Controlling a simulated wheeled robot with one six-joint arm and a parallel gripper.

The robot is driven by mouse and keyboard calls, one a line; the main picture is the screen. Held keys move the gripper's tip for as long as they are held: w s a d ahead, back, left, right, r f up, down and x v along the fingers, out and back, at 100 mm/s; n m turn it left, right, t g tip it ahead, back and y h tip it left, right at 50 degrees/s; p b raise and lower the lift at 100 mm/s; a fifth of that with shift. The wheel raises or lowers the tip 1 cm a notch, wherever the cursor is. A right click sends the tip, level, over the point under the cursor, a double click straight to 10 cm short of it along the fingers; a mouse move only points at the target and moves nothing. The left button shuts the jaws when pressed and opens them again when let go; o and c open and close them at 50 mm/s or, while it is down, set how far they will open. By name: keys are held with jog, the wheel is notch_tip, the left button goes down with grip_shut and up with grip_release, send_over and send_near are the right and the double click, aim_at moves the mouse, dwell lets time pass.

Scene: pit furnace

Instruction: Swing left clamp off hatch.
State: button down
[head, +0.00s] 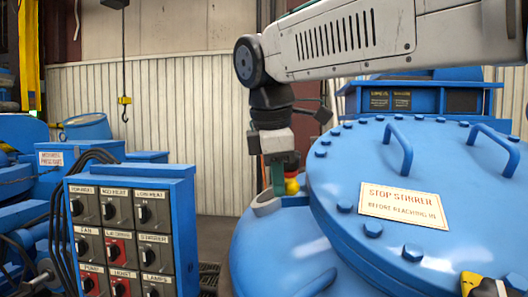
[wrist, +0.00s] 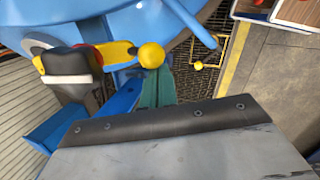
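The hatch is a big round blue lid (head: 350,150) with bolts around its rim, two bar handles and a "STOP STIRRER" plate. My gripper (head: 278,190) points down beside the knob. In the wrist view its green fingers (wrist: 159,78) end right at the ball. I cannot tell whether they touch or grip it.
Another yellow clamp part (head: 470,283) shows at the lower right of the hatch. A blue switch panel (head: 130,230) with several knobs stands at the lower left. A hoist hook (head: 125,110) hangs behind. Blue machinery (head: 420,97) stands behind the hatch.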

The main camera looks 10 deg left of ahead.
jog(key=shift+d, duration=0.1)
dwell(0.5)
jog(key=s+a+f, duration=0.1)
jog(key=a, duration=0.3)
jog(key=v, duration=0.9)
jog(key=shift+s+d+r, duration=0.15)
jog(key=shift+s+r, duration=0.15)
jog(key=shift+r, duration=0.05)
